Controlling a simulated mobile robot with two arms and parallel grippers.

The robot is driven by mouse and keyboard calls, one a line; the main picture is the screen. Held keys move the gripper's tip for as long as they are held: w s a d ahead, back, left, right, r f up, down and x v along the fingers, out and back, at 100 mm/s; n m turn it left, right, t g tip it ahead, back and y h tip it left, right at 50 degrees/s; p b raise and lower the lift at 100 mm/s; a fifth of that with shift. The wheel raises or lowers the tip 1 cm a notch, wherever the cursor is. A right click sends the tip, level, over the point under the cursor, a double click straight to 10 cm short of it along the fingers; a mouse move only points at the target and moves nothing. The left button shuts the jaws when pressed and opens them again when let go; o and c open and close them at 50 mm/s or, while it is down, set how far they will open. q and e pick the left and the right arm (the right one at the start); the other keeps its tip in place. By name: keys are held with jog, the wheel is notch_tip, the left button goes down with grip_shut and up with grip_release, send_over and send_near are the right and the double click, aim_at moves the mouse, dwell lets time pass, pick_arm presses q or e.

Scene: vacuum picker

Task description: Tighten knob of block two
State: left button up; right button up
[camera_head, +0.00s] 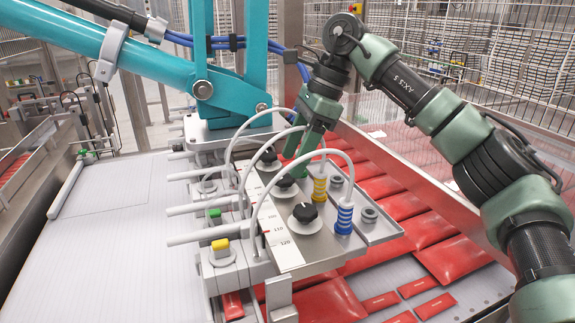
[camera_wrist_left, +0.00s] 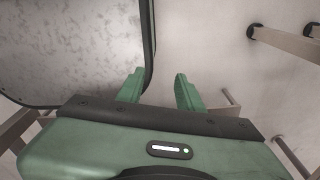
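A row of grey blocks carries black knobs: a front knob (camera_head: 305,213), a middle knob (camera_head: 284,184) and a back knob (camera_head: 269,156). No readable number marks block two. My right gripper (camera_head: 297,162) hangs over the row, just above the middle knob and beside the back one. Its two green fingers point down and look apart, with nothing seen held between them. Whether a finger touches a knob is unclear. My left gripper is outside the head view. In the left wrist view it (camera_wrist_left: 158,92) is open and empty, with no knob near it.
White hoses arch over the knobs to a yellow-ringed fitting (camera_head: 320,188) and a blue-ringed fitting (camera_head: 344,218). A teal machine arm (camera_head: 232,95) stands behind the blocks. Red packs (camera_head: 330,300) lie below at right. The pale table (camera_head: 110,240) at left is clear.

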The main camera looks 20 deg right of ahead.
aim_at(285, 177)
jog(key=x, duration=0.2)
jog(key=shift+w+a+f, duration=0.15)
jog(key=shift+f, duration=0.05)
jog(key=shift+w+a+f, duration=0.1)
jog(key=shift+f, duration=0.25)
jog(key=shift+a+f, duration=0.1)
jog(key=shift+f, duration=0.05)
grip_shut()
pick_arm(q)
jog(key=shift+w+r, duration=0.2)
jog(key=shift+w, duration=0.45)
